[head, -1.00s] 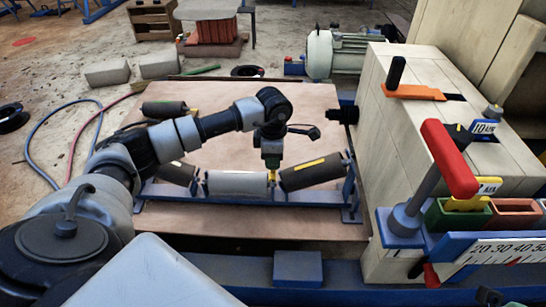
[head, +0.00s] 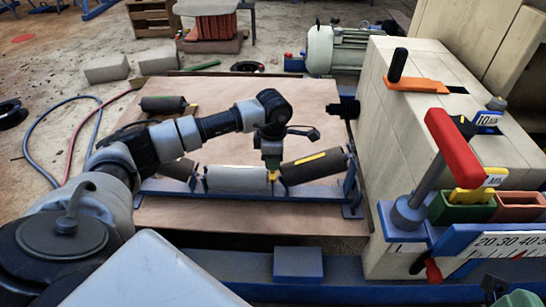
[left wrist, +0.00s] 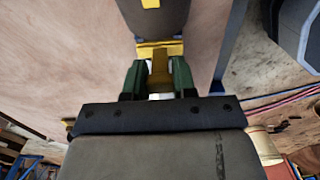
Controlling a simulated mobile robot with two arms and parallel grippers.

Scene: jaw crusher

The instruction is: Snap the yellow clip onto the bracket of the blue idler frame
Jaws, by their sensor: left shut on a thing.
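The blue idler frame (head: 160,187) lies across the wooden board and carries a grey roller (head: 235,179) in the middle and dark rollers at both sides. My left gripper (head: 272,165) points down at the gap between the grey roller and the right dark roller (head: 312,166). It is shut on the yellow clip (head: 273,176). In the left wrist view, the green fingers (left wrist: 159,80) hold the clip (left wrist: 160,50) by its narrow part, beside a dark roller's end. The bracket is mostly hidden there, and I cannot tell whether the clip touches it. My right gripper is not in view.
A spare dark roller (head: 165,104) lies at the back of the board (head: 240,90). The pale block machine (head: 395,150) with a red-handled lever (head: 453,148) stands at the right. A blue beam (head: 350,295) runs along the front.

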